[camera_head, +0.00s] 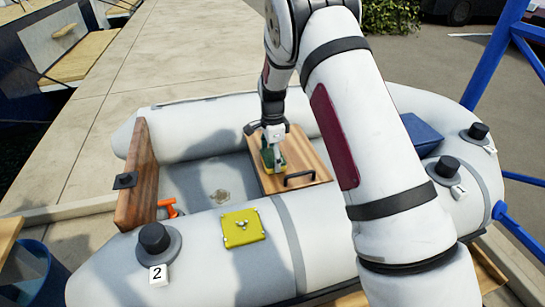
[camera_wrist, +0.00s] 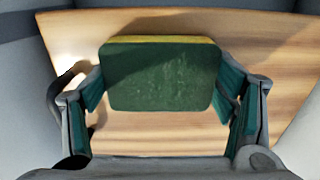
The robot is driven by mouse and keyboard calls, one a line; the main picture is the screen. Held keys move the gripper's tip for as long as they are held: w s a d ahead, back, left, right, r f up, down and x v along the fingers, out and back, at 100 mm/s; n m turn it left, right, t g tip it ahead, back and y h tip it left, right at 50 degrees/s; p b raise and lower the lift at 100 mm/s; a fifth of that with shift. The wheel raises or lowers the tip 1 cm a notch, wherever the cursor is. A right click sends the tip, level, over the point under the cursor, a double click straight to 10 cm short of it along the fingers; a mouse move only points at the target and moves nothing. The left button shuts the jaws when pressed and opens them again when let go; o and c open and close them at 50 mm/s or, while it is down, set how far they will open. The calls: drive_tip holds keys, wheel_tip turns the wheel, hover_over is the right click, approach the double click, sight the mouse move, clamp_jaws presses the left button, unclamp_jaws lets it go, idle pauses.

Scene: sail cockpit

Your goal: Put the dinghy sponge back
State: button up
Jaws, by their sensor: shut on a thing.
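The dinghy sponge, green with a yellow layer, is between the fingers of my gripper. It shows in the head view (camera_head: 270,158) and in the wrist view (camera_wrist: 163,76). My gripper (camera_head: 272,148) points down over a wooden board with a black handle (camera_head: 313,168) inside the grey inflatable dinghy. The gripper is shut on the sponge, with a teal-padded finger at each side in the wrist view (camera_wrist: 162,92). The sponge is over the board; I cannot tell whether it touches it. My arm hides part of the dinghy's right side.
A yellow square pad (camera_head: 243,228) lies on the near tube (camera_head: 205,262). A brown wooden board (camera_head: 138,176) stands at the left, near an orange handle (camera_head: 168,208). Black knobs (camera_head: 154,238) rise from the tube. A blue box (camera_head: 422,135) is at right. The floor left of my gripper is mostly clear.

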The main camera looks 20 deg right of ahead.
drive_tip(key=shift+f, duration=0.15)
drive_tip(key=o, duration=1.2)
